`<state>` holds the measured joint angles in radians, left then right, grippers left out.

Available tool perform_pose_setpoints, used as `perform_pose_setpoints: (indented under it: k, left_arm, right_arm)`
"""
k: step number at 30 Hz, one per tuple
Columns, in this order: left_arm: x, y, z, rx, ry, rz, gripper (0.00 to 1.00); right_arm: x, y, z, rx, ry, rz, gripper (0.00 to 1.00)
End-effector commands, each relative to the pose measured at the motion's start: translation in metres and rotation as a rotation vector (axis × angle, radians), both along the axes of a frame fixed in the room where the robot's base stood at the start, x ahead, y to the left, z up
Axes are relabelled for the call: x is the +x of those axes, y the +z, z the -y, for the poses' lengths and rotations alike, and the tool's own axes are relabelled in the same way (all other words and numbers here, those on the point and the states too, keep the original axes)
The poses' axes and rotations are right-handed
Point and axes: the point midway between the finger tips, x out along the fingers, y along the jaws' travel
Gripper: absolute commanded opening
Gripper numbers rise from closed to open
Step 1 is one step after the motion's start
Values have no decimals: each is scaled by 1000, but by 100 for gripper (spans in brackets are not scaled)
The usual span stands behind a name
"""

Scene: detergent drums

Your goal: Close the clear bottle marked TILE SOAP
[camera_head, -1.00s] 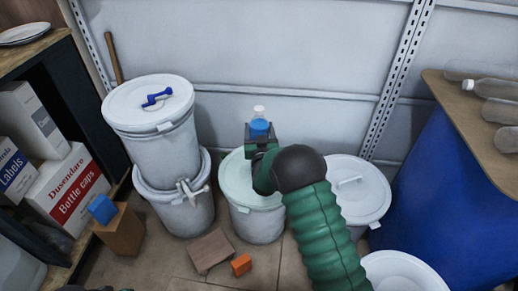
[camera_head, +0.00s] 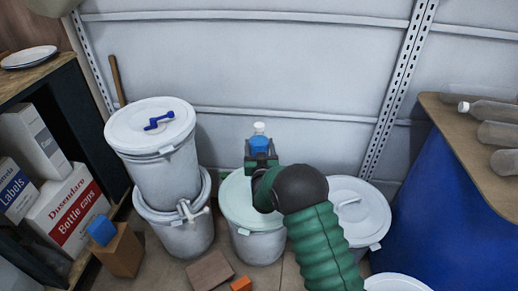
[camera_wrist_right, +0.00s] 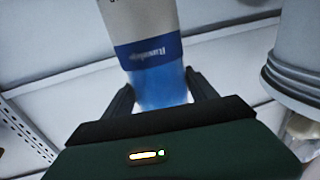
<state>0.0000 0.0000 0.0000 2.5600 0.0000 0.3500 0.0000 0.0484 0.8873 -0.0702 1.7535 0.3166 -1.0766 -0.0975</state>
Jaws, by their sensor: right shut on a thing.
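My right gripper (camera_head: 261,154) is shut on a small bottle (camera_head: 259,143) with a blue lower part and a white top, held upright above a white drum in the head view. The right wrist view shows the bottle (camera_wrist_right: 152,60) between the two fingers, with a pale label, a blue band and a blue lower part. The lettering on the band is upside down and blurred; I cannot read TILE SOAP on it. I cannot tell whether the white top is a closed cap. My left gripper is not in view.
A white drum (camera_head: 237,203) stands below the gripper, with a lidded drum (camera_head: 358,212) to its right. Two stacked drums (camera_head: 152,135) stand left. Several clear bottles (camera_head: 492,112) lie on a board on the blue barrel (camera_head: 440,205). The wall is close behind.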

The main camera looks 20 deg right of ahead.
Motion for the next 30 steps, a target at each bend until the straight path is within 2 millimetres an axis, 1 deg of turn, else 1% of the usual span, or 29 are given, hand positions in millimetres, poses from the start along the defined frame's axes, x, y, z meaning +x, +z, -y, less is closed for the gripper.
perform_pose_setpoints:
  k: [1,3,10,14,17,24,27,30]
  left_arm:
    - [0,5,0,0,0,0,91]
    - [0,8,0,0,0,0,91]
    - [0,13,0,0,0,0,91]
    - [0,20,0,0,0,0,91]
    - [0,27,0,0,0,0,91]
    - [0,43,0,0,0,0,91]
    - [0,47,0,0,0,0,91]
    - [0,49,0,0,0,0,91]
  right_arm:
    - [1,10,0,-2,0,9,0]
    - [1,15,0,-2,0,9,0]
    - [-16,15,-8,-1,0,7,0]
    - [-32,17,-16,-1,1,6,0]
    - [-49,20,-23,-2,1,6,0]
    - [-102,25,-47,-1,2,4,0]
    - [-120,25,-55,-1,2,4,0]
    - [-133,26,-61,-1,1,5,0]
